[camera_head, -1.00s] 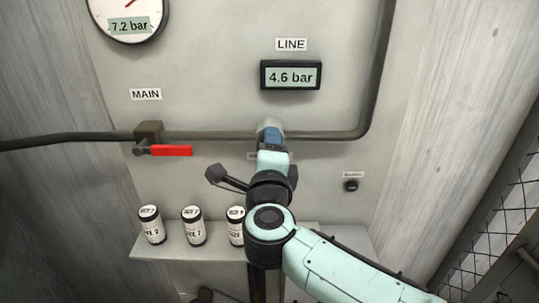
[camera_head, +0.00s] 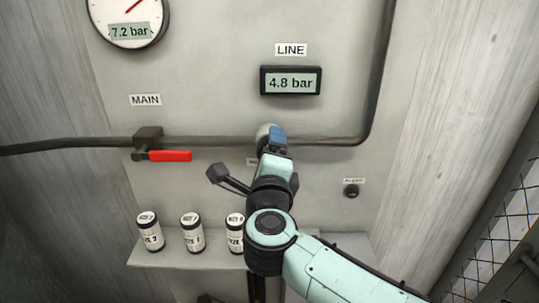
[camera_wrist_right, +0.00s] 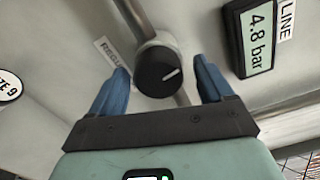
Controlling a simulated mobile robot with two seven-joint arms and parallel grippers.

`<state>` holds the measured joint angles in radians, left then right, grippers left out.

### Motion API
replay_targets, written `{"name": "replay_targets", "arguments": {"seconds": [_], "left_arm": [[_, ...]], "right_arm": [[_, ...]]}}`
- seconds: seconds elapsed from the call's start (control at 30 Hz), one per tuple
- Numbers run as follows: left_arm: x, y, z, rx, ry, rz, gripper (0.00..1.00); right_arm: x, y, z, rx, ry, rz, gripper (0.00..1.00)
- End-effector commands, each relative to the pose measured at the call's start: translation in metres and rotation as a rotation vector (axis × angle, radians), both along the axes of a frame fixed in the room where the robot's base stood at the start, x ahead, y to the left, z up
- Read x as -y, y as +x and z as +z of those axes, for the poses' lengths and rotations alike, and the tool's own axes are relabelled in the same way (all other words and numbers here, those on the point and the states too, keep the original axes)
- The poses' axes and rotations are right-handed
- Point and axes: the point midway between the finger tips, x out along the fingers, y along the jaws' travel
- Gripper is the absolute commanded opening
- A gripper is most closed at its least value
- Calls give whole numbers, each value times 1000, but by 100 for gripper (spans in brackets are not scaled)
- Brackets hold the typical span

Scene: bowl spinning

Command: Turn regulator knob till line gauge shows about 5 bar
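The line gauge (camera_head: 291,82) reads 4.8 bar in the head view; it also shows in the right wrist view (camera_wrist_right: 257,38). The regulator knob (camera_wrist_right: 157,71) is black with a white pointer mark and sits on a pale regulator body on the pipe. In the head view my arm hides most of it. My right gripper (camera_wrist_right: 162,72) has its blue fingers on either side of the knob, with a visible gap on each side. It also shows in the head view (camera_head: 276,138). My left gripper is out of view.
The main gauge (camera_head: 129,22) reads 7.2 bar. A red valve lever (camera_head: 169,156) is on the pipe at left. Several labelled canisters (camera_head: 192,232) stand on a shelf (camera_head: 185,258) below. A small black button (camera_head: 351,191) is at the right.

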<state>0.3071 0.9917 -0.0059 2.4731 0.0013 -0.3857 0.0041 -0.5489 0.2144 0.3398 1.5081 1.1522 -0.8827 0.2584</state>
Motion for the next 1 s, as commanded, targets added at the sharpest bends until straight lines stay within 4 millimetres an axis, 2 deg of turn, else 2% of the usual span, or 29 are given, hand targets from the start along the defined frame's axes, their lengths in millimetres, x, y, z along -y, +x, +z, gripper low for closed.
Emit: {"name": "replay_targets", "arguments": {"seconds": [0.23, 0.37, 0.8, 1.0], "left_arm": [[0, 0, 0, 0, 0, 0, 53], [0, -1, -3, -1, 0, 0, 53], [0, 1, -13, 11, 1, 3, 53], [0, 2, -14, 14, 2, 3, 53]], "right_arm": [[-1, -1, -1, -2, -1, 2, 80], [-1, -13, -1, 0, -1, 3, 80], [0, -106, -1, 1, 0, 2, 80], [0, -129, -1, -1, -1, 0, 80]]}}
